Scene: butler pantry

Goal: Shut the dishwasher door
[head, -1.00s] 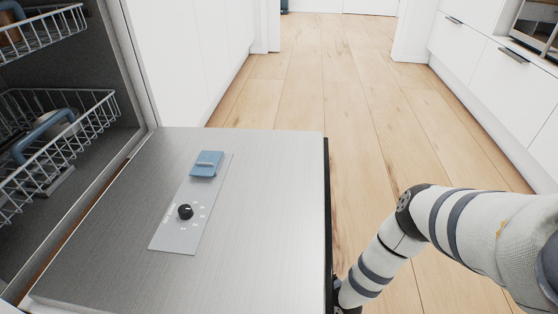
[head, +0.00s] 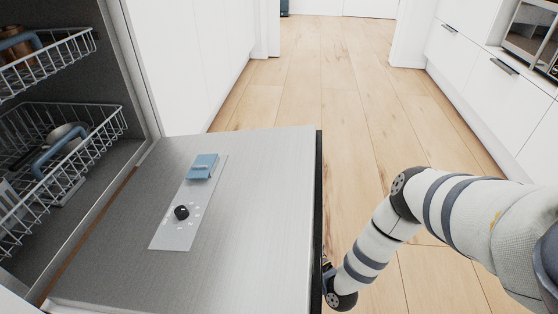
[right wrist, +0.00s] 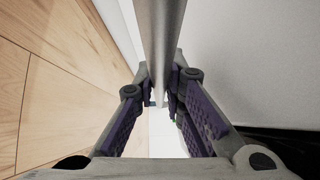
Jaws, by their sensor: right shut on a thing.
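The dishwasher door (head: 265,220) is open, its steel inner face up, with a detergent cup (head: 202,167) and a dial (head: 182,212) on it. Its dark outer edge (head: 318,200) faces the aisle. My right arm comes in from the right and bends down beside that edge; the fingers are hidden there in the head view. In the right wrist view, my right gripper (right wrist: 160,92) is shut on the door's handle bar (right wrist: 160,35), with a finger on each side. My left gripper is not in view.
The dishwasher's upper rack (head: 45,62) and lower rack (head: 105,132) hold dishes and sit inside the tub. White cabinets (head: 185,60) line the left, and drawers (head: 490,75) line the right. The wood floor (head: 350,90) between them is clear.

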